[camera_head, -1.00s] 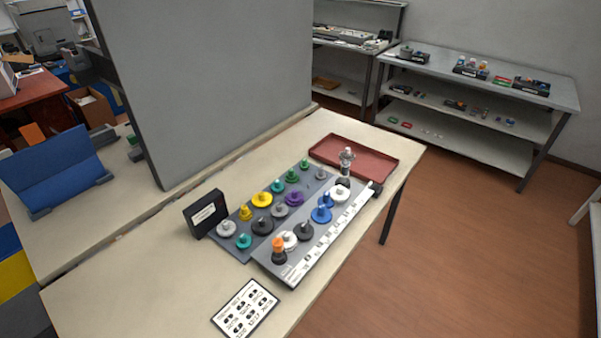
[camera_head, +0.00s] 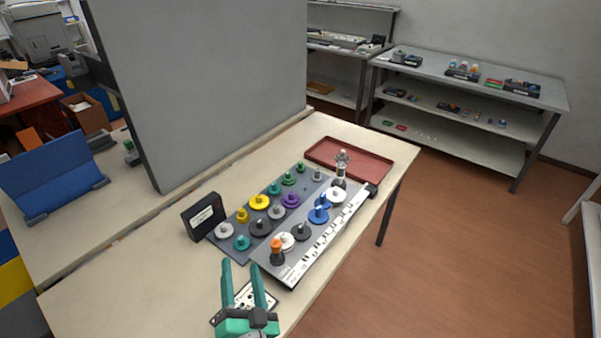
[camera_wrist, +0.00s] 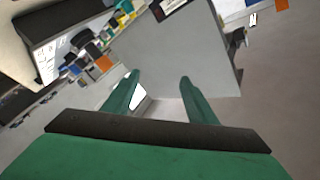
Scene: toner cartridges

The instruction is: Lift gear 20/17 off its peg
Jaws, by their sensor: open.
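Several coloured gears sit on pegs on a dark grey board (camera_head: 262,242) on the table. They include a yellow gear (camera_head: 259,202), a purple gear (camera_head: 291,200), a blue gear (camera_head: 318,215), a teal gear (camera_head: 242,243), a white gear (camera_head: 337,195) and dark grey ones. I cannot read which one is 20/17. My gripper (camera_head: 240,263) is green, open and empty, over the printed card in front of the board. Its two fingers also show in the wrist view (camera_wrist: 158,85), with nothing between them.
A red tray (camera_head: 350,160) lies at the table's far end. A black box with a label (camera_head: 203,216) stands left of the board. A tall grey panel (camera_head: 205,90) rises behind. Bare table (camera_head: 130,265) lies to the left.

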